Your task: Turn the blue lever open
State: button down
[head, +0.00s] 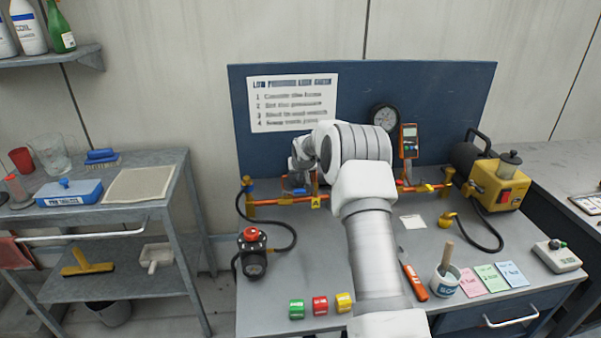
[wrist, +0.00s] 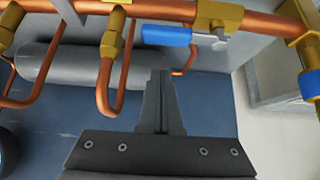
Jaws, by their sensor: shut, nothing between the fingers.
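The blue lever (wrist: 167,35) sits on a brass valve (wrist: 218,18) in the copper pipe. It lies roughly along the pipe, pointing left from the valve in the wrist view. My gripper (wrist: 161,74) is shut and empty, its dark fingertips just below the lever in that picture. Whether they touch it I cannot tell. In the head view a small blue part, seemingly this lever (head: 299,191), shows at the pipe behind my arm. My gripper is largely hidden there by my white wrist.
In the head view, a gauge (head: 384,118) and orange meter (head: 409,141) are on the blue backboard. A black regulator with red knob (head: 252,252) and coloured blocks (head: 320,305) stand on the bench.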

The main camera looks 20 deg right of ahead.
aim_at(301, 190)
jog(key=shift+s+a+f, duration=0.15)
jog(key=shift+s+f, duration=0.2)
jog(key=shift+s, duration=0.35)
jog(key=shift+s+a+f, duration=0.1)
jog(key=shift+s+f, duration=0.2)
jog(key=shift+s, duration=0.45)
jog(key=shift+s+a+f+b, duration=0.15)
jog(key=shift+s+b, duration=0.25)
jog(key=shift+b, duration=0.1)
jog(key=shift+s, duration=0.3)
jog(key=shift+w, duration=0.15)
